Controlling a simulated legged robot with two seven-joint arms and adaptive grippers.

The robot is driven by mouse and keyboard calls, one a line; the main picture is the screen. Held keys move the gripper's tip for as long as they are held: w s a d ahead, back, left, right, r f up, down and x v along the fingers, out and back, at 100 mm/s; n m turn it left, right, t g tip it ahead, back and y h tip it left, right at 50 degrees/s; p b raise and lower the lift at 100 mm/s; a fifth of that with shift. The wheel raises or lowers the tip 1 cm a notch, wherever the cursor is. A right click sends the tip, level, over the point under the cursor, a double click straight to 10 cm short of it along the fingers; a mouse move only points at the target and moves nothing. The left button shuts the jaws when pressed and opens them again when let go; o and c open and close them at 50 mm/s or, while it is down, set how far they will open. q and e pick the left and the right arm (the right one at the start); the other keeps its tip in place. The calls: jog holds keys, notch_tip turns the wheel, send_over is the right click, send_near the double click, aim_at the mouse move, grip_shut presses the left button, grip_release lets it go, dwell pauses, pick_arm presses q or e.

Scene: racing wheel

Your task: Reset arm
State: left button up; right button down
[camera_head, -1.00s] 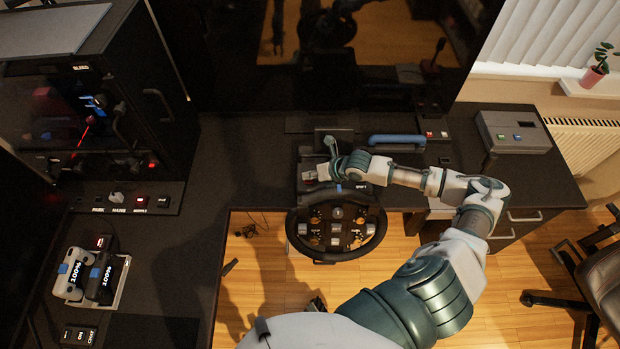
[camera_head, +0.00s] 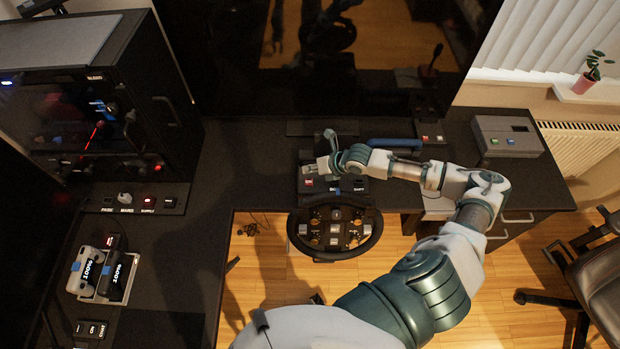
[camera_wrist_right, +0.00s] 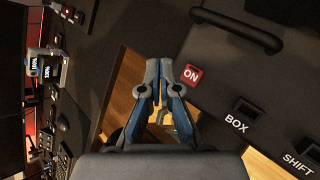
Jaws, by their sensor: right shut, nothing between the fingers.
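My right arm reaches in from the bottom of the head view. Its gripper (camera_head: 316,167) is over the control box behind the black steering wheel (camera_head: 335,228). In the right wrist view the gripper's two fingers (camera_wrist_right: 159,66) are together with nothing between them. A red ON button (camera_wrist_right: 192,75) shows just right of the fingertips there, with BOX (camera_wrist_right: 243,112) and SHIFT (camera_wrist_right: 303,160) switches beyond. I cannot tell whether the fingertips touch anything. The left gripper is out of view.
A dark L-shaped desk (camera_head: 190,245) surrounds the wheel. A black cabinet (camera_head: 160,115) and two handheld devices (camera_head: 100,270) are at the left. A chair (camera_head: 595,275) is at far right.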

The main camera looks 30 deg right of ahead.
jog(key=shift+a+r, duration=0.1)
jog(key=shift+r, duration=0.55)
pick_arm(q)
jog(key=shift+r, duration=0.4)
pick_arm(e)
jog(key=shift+f, duration=0.1)
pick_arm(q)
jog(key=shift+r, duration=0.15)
pick_arm(e)
jog(key=shift+d, duration=0.2)
